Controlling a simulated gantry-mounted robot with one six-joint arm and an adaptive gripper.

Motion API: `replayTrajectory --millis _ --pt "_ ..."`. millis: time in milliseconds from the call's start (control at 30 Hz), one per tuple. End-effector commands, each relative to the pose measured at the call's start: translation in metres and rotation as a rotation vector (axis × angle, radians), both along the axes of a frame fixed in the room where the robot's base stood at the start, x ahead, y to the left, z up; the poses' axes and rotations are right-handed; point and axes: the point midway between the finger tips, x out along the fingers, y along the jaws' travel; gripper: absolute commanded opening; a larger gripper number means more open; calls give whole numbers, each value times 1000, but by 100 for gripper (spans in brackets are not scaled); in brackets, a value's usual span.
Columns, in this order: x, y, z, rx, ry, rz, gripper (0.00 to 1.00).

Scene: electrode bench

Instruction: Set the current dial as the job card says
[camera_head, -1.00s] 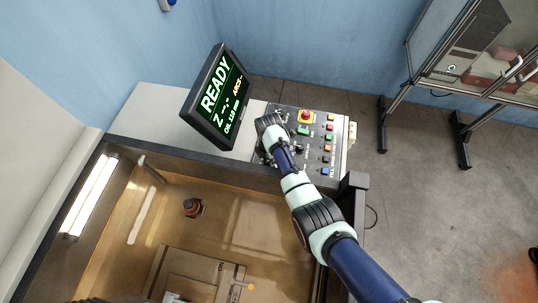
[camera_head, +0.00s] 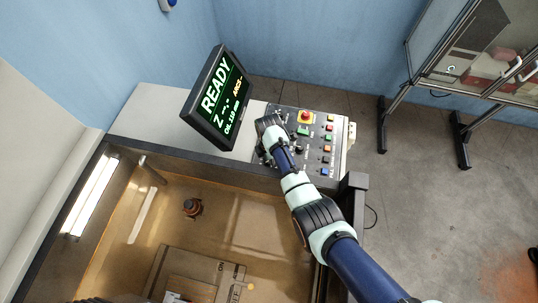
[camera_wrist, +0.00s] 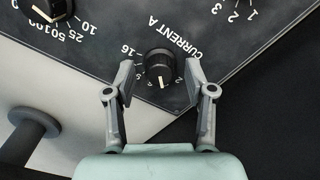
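The current dial (camera_wrist: 159,66), a round black knob with a pale pointer line, sits on the dark control panel (camera_wrist: 225,40) beside the label "CURRENT A" and the figures 16 and 2. In the wrist view it lies between the two fingers of my gripper (camera_wrist: 160,82). The fingers are apart, one on each side of the knob, with a visible gap to it. In the head view my gripper (camera_head: 267,150) is at the left part of the panel and my arm hides the dial. The job card cannot be made out.
A second knob (camera_wrist: 47,8) with figures 10, 25, 50 and 100 is at the upper left of the wrist view. A red emergency button (camera_head: 305,117) and several coloured buttons are on the panel. The monitor (camera_head: 216,98) reading READY stands just left. An oil-coloured tank (camera_head: 235,225) lies in front.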

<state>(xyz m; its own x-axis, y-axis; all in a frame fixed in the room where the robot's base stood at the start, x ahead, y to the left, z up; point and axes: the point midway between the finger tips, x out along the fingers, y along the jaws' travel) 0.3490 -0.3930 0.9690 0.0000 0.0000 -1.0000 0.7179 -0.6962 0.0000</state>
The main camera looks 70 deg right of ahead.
Motion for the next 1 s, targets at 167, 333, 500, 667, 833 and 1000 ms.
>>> replayTrajectory --millis 167,333,500,667,833,1000 --pt "0 0 0 0 0 0 55" --pt "1 -1 10 -2 -2 0 55" --pt "1 -1 49 -4 -4 0 55" --pt "1 -1 88 -3 -4 0 55" --pt "0 0 114 -1 -1 0 55" --pt "0 0 121 1 1 0 55"
